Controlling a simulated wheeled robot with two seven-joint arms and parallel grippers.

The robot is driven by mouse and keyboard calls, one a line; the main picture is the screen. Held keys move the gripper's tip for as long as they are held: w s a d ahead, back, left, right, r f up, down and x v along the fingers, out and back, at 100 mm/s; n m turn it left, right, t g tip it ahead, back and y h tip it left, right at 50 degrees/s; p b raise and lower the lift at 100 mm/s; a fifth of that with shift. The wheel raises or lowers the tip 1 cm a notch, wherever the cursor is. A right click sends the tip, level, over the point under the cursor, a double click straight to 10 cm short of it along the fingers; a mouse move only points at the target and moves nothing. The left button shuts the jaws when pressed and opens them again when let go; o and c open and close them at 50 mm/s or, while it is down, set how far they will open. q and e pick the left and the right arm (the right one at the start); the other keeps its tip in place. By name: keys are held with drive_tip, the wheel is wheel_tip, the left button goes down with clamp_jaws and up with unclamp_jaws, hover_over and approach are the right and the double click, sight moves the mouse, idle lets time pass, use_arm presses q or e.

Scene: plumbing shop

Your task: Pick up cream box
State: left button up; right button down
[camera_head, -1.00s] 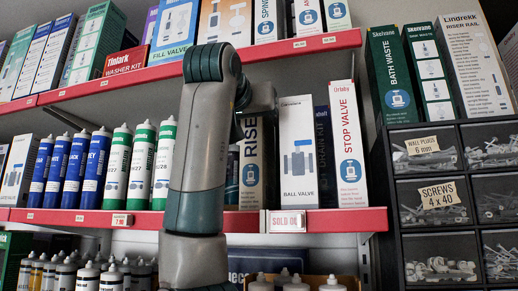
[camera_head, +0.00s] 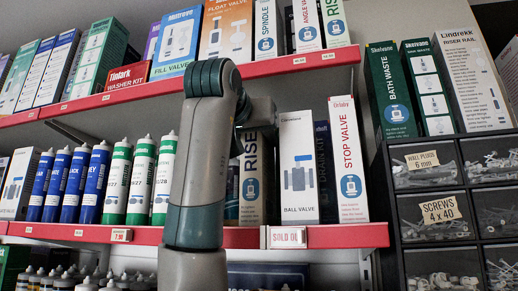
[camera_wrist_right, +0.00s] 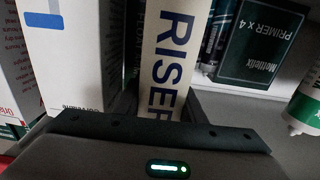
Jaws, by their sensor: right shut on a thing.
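A cream box (camera_wrist_right: 166,50) with "RISER" in dark blue letters stands between my right fingers in the right wrist view. My right gripper (camera_wrist_right: 157,108) is shut on its lower part, one finger at each side. In the head view part of this box (camera_head: 251,180) shows on the middle shelf, right of my right arm. The arm hides its left part, and the grip itself cannot be made out there. I cannot tell whether the box is clear of the shelf. My left gripper is not in view.
A white ball valve box (camera_head: 298,170) and a stop valve box (camera_head: 348,165) stand to the right on the red-edged shelf (camera_head: 345,236). In the right wrist view a dark primer box (camera_wrist_right: 262,42) is behind at right.

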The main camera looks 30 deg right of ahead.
drive_tip(key=r+b+v, duration=0.2)
drive_tip(key=r+v, duration=0.1)
drive_tip(key=v, duration=1.5)
drive_tip(key=shift+r+b, duration=0.2)
drive_tip(key=shift+b, duration=0.15)
